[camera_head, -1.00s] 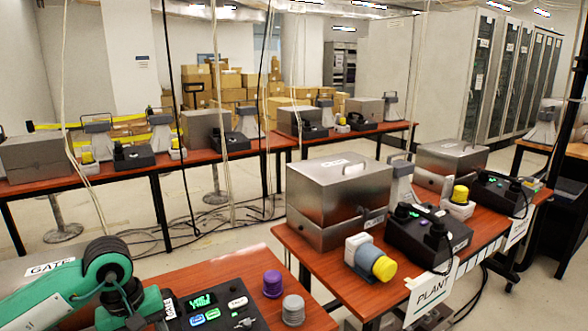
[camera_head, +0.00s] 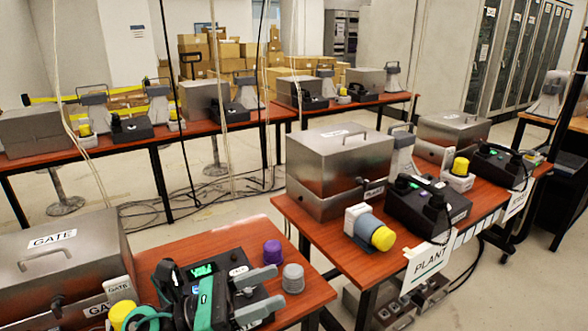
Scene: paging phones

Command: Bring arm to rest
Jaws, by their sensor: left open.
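My left gripper (camera_head: 262,294) shows at the bottom, over the dark phone console on the near left table. Its two grey fingers point right and stand apart, open with nothing between them. Its green and black body (camera_head: 205,300) hides much of the console, whose green display (camera_head: 203,269) shows behind it. I cannot tell if the fingers touch the console. My right gripper is not in view.
A metal GATE box (camera_head: 100,252) stands left of the console; a purple knob (camera_head: 272,252) and grey knob (camera_head: 293,278) stand right. The PLANT table (camera_head: 310,222) holds metal boxes and a phone console (camera_head: 428,205). Cables hang from above.

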